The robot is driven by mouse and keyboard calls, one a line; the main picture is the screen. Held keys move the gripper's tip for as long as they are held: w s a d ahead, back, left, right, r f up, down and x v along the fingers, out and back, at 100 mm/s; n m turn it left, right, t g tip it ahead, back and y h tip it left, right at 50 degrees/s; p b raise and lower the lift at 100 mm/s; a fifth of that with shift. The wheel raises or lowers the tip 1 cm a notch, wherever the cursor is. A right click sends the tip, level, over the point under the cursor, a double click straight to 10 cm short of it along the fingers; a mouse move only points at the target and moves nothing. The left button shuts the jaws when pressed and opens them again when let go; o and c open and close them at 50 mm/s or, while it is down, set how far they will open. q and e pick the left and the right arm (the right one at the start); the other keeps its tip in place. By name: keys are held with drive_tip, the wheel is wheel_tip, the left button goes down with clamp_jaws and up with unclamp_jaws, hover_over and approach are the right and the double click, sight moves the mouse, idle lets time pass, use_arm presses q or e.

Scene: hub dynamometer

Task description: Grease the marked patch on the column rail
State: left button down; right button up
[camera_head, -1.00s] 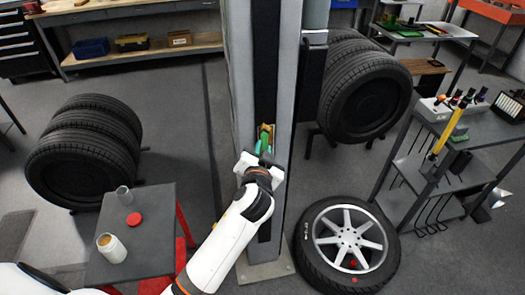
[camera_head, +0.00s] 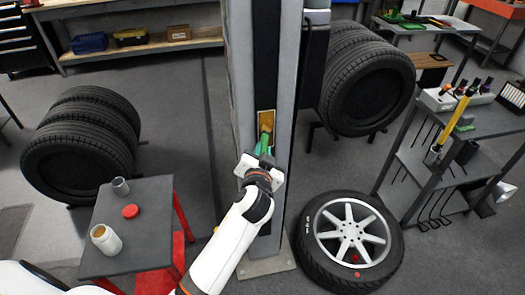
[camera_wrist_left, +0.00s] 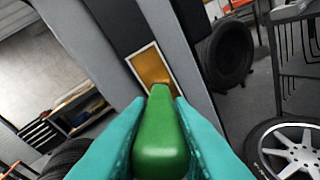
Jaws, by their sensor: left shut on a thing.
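The marked patch (camera_head: 266,118) is an amber rectangle with a pale border on the dark rail (camera_head: 265,75) of the grey column. It also shows in the left wrist view (camera_wrist_left: 152,68). My left gripper (camera_head: 263,157) is just below the patch, its teal fingers shut on a green-handled tool (camera_head: 265,142). In the left wrist view the green handle (camera_wrist_left: 161,145) points at the patch's lower part. The tool's far end is hard to make out, and I cannot tell whether it touches the rail. My right gripper is not in view.
A small grey table (camera_head: 150,240) at the lower left holds an open jar (camera_head: 106,239), a red lid (camera_head: 130,211) and a grey cup (camera_head: 121,187). A wheel (camera_head: 350,235) lies right of the column's foot. A tool shelf (camera_head: 420,185) stands further right. Tyres (camera_head: 75,155) stand at left.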

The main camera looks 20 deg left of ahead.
use_arm(q)
wheel_tip(320, 180, down, 8)
drive_tip(key=b, duration=0.6)
drive_tip(key=shift+f, duration=0.25)
idle(0.4)
drive_tip(key=shift+s+d+b, duration=0.15)
drive_tip(key=shift+s+d, duration=0.4)
drive_tip(key=shift+s, duration=0.25)
drive_tip(key=shift+s+d+b, duration=0.1)
drive_tip(key=shift+s+d, duration=0.5)
drive_tip(key=shift+s, duration=0.25)
drive_tip(key=shift+s+d+b, duration=0.15)
drive_tip(key=shift+s+d, duration=0.4)
drive_tip(key=shift+s, duration=0.25)
drive_tip(key=shift+s+d+f, duration=0.1)
drive_tip(key=shift+s+d, duration=0.35)
drive_tip(key=shift+s, duration=0.2)
drive_tip(key=shift+s+d, duration=0.45)
drive_tip(key=shift+s, duration=0.2)
drive_tip(key=shift+f+b, duration=0.1)
drive_tip(key=shift+b, duration=0.3)
